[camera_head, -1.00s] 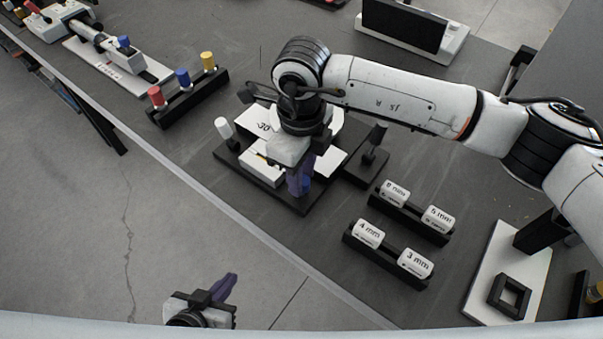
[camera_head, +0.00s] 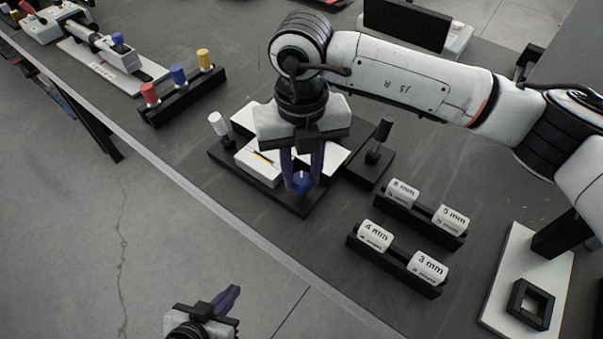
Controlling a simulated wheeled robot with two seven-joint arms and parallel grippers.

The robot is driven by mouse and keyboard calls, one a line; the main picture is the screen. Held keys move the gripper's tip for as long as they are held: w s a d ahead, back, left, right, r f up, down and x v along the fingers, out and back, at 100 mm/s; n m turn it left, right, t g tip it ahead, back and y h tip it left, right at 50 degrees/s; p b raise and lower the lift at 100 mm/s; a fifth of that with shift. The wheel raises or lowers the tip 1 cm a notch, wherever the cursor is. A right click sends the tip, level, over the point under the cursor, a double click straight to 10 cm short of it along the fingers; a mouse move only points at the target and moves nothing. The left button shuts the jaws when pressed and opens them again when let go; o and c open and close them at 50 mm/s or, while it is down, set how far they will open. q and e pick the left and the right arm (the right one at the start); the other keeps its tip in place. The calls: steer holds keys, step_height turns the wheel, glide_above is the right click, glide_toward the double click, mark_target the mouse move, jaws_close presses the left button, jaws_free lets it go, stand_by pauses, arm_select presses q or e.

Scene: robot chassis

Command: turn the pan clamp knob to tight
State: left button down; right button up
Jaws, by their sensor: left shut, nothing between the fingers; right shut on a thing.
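A small blue knob (camera_head: 301,181) stands on the front part of a device on a black base plate (camera_head: 294,206) near the table's front edge. My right gripper (camera_head: 302,178) points down over it, its purple fingers shut on the blue knob from both sides. The arm and wrist hide much of the device behind. A white knob (camera_head: 218,123) on a black block stands at the device's left. My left gripper (camera_head: 228,298) is low in the picture, over the floor in front of the table, shut and empty.
White cylinders with mm labels (camera_head: 374,235) lie in two black holders right of the device. A rack (camera_head: 184,101) with red, blue and yellow knobs stands at the left. A black post (camera_head: 378,140) stands close right of the device.

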mark_target(301, 178)
steer(key=shift+m, duration=0.5)
steer(key=shift+r, duration=0.1)
steer(key=o, duration=1.1)
steer(key=shift+c, duration=0.2)
step_height(301, 178, up, 10)
steer(key=shift+r+b, duration=0.15)
steer(key=shift+b, duration=0.3)
